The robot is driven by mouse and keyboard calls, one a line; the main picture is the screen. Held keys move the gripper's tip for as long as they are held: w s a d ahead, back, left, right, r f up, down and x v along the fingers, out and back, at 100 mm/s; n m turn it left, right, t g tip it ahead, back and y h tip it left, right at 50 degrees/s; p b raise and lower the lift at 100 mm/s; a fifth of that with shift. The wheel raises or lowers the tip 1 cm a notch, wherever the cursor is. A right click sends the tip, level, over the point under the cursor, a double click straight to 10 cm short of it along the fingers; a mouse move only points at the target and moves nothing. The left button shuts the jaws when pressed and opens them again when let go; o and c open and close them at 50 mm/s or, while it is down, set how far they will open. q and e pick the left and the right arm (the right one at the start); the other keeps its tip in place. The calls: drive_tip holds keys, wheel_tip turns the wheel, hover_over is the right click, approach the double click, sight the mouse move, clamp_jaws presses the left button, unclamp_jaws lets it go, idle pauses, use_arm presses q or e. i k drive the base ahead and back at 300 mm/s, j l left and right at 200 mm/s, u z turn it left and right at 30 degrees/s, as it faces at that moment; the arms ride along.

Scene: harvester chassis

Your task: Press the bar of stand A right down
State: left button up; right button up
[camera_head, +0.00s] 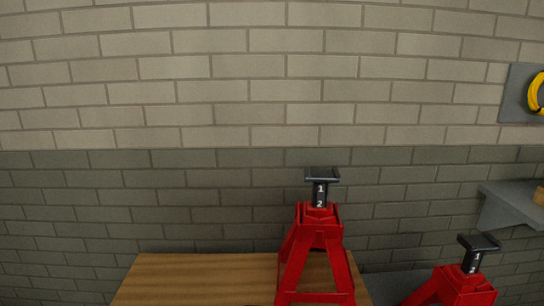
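Two red jack stands with black bars are in the head view, and I cannot tell which of them is stand A. One red stand (318,233) stands upright at the wooden top, right of the middle. Its black bar (320,187) sticks up out of the top, with a flat head and the white marks 1 and 2. The other red stand (458,287) is at the lower right, cut off by the bottom edge. Its black bar (476,256) leans a little and shows less length. Neither of my grippers is in view.
A wooden top (190,280) is clear on its left part. A grey surface (385,287) lies beside it to the right. A grey shelf (515,204) and a panel with a yellow coil (537,93) are at the right. A brick wall (230,90) closes the back.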

sight(476, 246)
drive_tip(key=z, duration=1.25)
